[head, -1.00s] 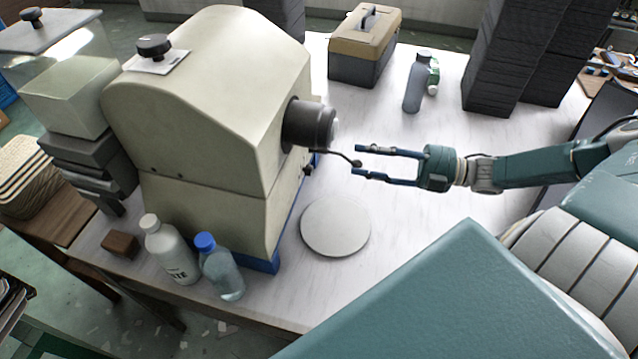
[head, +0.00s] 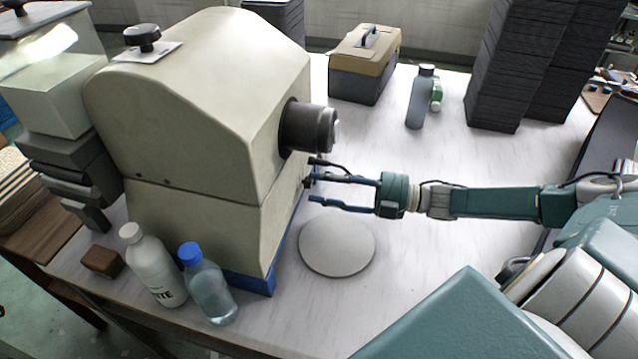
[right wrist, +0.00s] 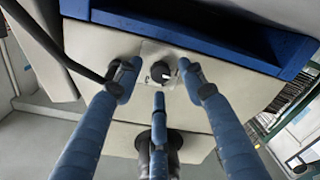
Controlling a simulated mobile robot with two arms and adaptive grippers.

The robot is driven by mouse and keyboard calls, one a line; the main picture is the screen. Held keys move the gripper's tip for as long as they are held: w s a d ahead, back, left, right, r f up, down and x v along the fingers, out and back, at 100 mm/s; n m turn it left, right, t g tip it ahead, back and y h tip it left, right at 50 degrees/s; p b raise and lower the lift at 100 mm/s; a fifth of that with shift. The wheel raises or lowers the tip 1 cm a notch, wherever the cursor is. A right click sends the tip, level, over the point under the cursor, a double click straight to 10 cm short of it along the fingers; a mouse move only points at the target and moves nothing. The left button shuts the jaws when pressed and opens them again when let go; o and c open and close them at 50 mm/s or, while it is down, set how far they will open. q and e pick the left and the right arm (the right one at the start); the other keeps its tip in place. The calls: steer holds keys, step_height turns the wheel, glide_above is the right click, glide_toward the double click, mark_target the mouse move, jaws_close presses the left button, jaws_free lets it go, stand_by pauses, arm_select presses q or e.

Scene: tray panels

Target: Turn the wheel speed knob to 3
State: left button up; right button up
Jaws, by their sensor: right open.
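A small dark round knob (right wrist: 161,72) with a white mark sits on a pale plate (right wrist: 152,50) on the machine's face in the right wrist view. I cannot read any numbers on the plate. My right gripper (right wrist: 158,86) is open, its blue fingers spread around the knob's outline in that view. Contact cannot be told. In the head view, my right gripper (head: 314,190) points left at the front of the cream machine (head: 205,110), below its dark spindle (head: 308,127). The fingertips largely hide the knob there. My left gripper is out of view.
Another black knob (head: 142,36) stands on the machine's top. A thin dark lever (head: 330,164) lies just above my right fingers. A grey disc (head: 337,246) lies on the table below them. A white bottle (head: 152,265) and a blue-capped bottle (head: 208,284) stand at front left.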

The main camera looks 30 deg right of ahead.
steer(key=shift+w+a, duration=0.4)
jaws_close()
steer(key=shift+m, duration=0.3)
steer(key=m+p, duration=0.2)
steer(key=m, duration=1)
steer(key=m+t+p, duration=0.1)
steer(key=m+p, duration=0.2)
steer(key=m, duration=0.9)
steer(key=shift+s+f+h+p, duration=0.15)
steer(key=shift+h+p, duration=0.15)
steer(key=shift+h, duration=0.1)
steer(key=shift+m, duration=0.3)
